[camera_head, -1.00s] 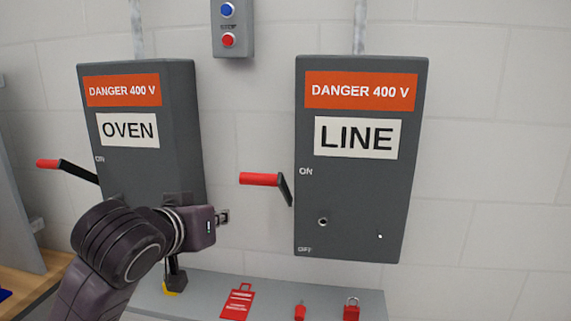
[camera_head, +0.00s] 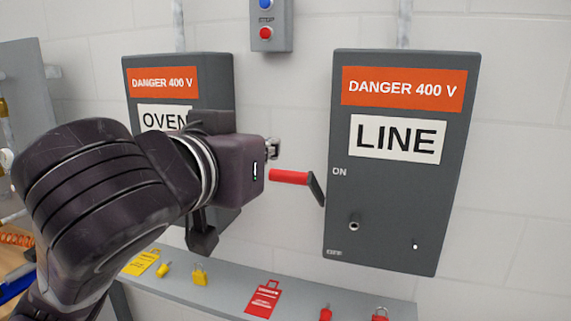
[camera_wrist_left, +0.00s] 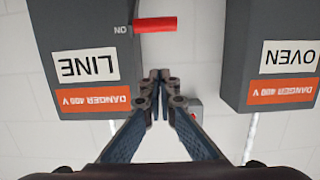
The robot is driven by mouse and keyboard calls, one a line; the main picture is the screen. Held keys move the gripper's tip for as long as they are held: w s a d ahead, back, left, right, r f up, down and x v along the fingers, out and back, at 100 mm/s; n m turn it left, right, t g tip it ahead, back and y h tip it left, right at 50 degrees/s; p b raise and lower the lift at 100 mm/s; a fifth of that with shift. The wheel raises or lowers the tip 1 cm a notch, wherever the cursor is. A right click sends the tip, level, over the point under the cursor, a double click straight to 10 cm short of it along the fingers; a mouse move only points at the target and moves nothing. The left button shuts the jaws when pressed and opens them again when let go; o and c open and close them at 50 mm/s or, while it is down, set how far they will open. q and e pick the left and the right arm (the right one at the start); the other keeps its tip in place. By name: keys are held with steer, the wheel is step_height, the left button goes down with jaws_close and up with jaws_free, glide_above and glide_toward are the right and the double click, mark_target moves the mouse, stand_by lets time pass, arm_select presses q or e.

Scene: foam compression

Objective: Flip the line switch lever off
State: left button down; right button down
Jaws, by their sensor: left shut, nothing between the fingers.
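The grey LINE switch box (camera_head: 400,205) is on the wall at the right of the head view. Its lever (camera_head: 290,177), a red grip on a dark arm, sticks out from the box's left side, level with the ON mark. My left gripper (camera_head: 273,149) is just above and left of the red grip's end; whether they touch cannot be told in the head view. In the left wrist view, upside down, the fingers (camera_wrist_left: 160,72) are shut and empty, and the red grip (camera_wrist_left: 155,25) lies beyond their tips, apart in the picture. My right gripper is not in view.
The grey OVEN switch box (camera_head: 160,85) is partly hidden behind my left arm. A button box (camera_head: 266,33) is on the wall between the boxes, higher up. A grey shelf (camera_head: 225,285) below holds a red tag (camera_head: 264,298), yellow padlocks and red padlocks.

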arm_select(q)
steer(key=shift+w, duration=0.1)
steer(key=p, duration=0.3)
glide_above(285, 178)
steer(key=w, duration=0.1)
steer(key=shift+w+d+f, duration=0.1)
steer(key=shift+d+f, duration=0.05)
steer(key=shift+f, duration=0.5)
steer(key=f, duration=0.2)
steer(key=f+p, duration=0.1)
steer(key=shift+s, duration=0.25)
steer(key=shift+s+f, duration=0.35)
steer(key=shift+f, duration=0.1)
